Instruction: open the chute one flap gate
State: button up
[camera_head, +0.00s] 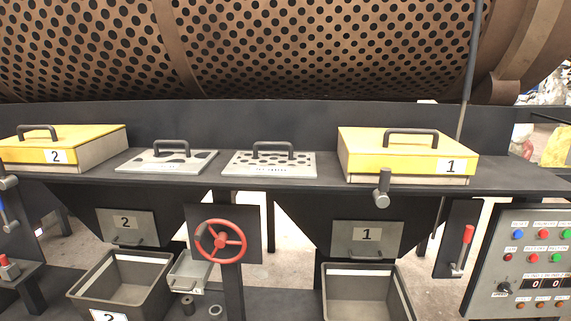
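The chute one flap gate (345,236) is a grey plate labelled "1" on the front of the dark right-hand chute, below the deck. A dark bar handle (371,256) runs along its lower part. The plate hangs flat over the chute front and looks closed. An open dark bin (368,274) stands below it. A grey cylindrical knob on a stem (382,190) sits at the deck edge just above the gate. My gripper is not in view.
A matching gate labelled "2" (108,222) is at left, above another bin (118,290). A red handwheel (220,241) stands between the chutes. A red-handled lever (463,250) and a control panel (520,265) are at right. Yellow-topped boxes (375,140) sit on the deck.

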aim_at(362, 240)
jog(key=z, duration=0.25)
jog(key=k, duration=0.55)
jog(key=u, duration=1.25)
jog(key=i, duration=0.6)
jog(key=u, duration=0.05)
